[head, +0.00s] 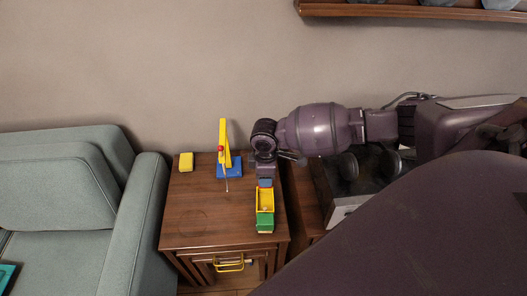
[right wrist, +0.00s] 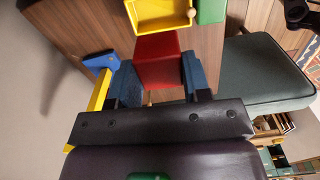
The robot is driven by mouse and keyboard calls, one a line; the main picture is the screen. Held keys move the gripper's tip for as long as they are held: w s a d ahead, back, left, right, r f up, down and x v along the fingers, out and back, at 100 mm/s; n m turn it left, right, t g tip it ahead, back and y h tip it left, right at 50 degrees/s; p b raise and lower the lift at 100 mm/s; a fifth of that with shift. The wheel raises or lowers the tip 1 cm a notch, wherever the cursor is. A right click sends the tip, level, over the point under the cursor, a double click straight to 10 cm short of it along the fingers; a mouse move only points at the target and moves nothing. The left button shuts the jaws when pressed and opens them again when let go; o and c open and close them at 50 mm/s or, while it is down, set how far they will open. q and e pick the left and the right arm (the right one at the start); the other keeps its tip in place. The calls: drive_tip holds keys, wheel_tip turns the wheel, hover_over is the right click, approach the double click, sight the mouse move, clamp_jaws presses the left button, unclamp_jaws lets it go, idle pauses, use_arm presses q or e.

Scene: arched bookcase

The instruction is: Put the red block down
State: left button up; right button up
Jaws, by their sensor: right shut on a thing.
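The red block (right wrist: 157,62) is held between the blue finger pads of my right gripper (right wrist: 158,76) in the right wrist view. In the head view my right gripper (head: 265,182) is over the right side of the wooden side table (head: 200,215), and the red block is hidden there. A toy truck with a yellow bed (head: 265,200) and green cab (head: 265,222) is just in front of the gripper. In the right wrist view the yellow bed (right wrist: 165,14) borders the red block; I cannot tell whether they touch. My left gripper is not in view.
A toy crane with a yellow mast (head: 224,145) and blue base (head: 229,170) stands left of the gripper. A yellow block (head: 186,162) lies at the table's back left. The table's front left is clear. A grey-green sofa (head: 70,200) stands left of the table.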

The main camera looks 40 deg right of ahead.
wheel_tip(320, 180, down, 7)
drive_tip(key=shift+r+b, duration=0.1)
drive_tip(key=shift+b, duration=0.6)
drive_tip(key=shift+f, duration=0.35)
use_arm(q)
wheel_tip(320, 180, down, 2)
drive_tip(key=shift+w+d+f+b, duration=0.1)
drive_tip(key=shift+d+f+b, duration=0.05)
drive_tip(key=shift+b, duration=0.5)
use_arm(e)
wheel_tip(320, 180, down, 4)
drive_tip(key=shift+f, duration=0.15)
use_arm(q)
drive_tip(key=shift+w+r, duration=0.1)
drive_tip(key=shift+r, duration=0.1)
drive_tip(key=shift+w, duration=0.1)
use_arm(e)
drive_tip(key=o, duration=0.7)
